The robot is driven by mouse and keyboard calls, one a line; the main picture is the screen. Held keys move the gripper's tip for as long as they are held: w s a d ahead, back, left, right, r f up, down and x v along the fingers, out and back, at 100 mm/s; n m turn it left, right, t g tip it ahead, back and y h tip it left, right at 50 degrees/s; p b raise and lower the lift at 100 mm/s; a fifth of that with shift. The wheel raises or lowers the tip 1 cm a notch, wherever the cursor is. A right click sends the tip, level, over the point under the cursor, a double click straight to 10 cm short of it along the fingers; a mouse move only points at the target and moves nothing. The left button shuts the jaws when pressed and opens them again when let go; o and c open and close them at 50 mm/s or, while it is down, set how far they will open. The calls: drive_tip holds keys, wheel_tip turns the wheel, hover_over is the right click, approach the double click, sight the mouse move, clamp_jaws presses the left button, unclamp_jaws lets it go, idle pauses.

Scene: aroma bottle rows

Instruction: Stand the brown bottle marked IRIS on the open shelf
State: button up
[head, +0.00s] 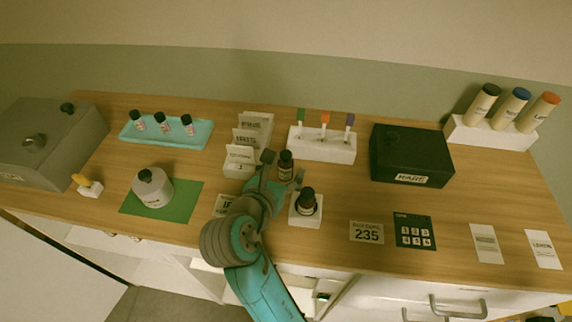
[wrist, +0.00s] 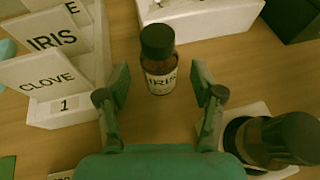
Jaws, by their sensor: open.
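The brown bottle marked IRIS (wrist: 158,72) stands upright on the table, with a black cap and a white label facing my wrist camera. In the head view the same bottle (head: 286,166) is just beyond my gripper. My gripper (head: 271,170) is open and low over the table. In the wrist view its two fingertips (wrist: 160,88) are on either side of the bottle's lower part, with visible gaps, so it is not gripped. I cannot tell which part of the scene is the open shelf.
A second dark bottle (head: 307,200) stands on a white block right of my gripper. White card holders (head: 240,165) are close on the left. A white marker stand (head: 322,146) is behind, and a black box (head: 411,157) is farther right. A teal tray (head: 165,138) holds small bottles.

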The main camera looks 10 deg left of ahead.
drive_tip(key=shift+x, duration=1.05)
clamp_jaws()
drive_tip(key=shift+r, duration=0.1)
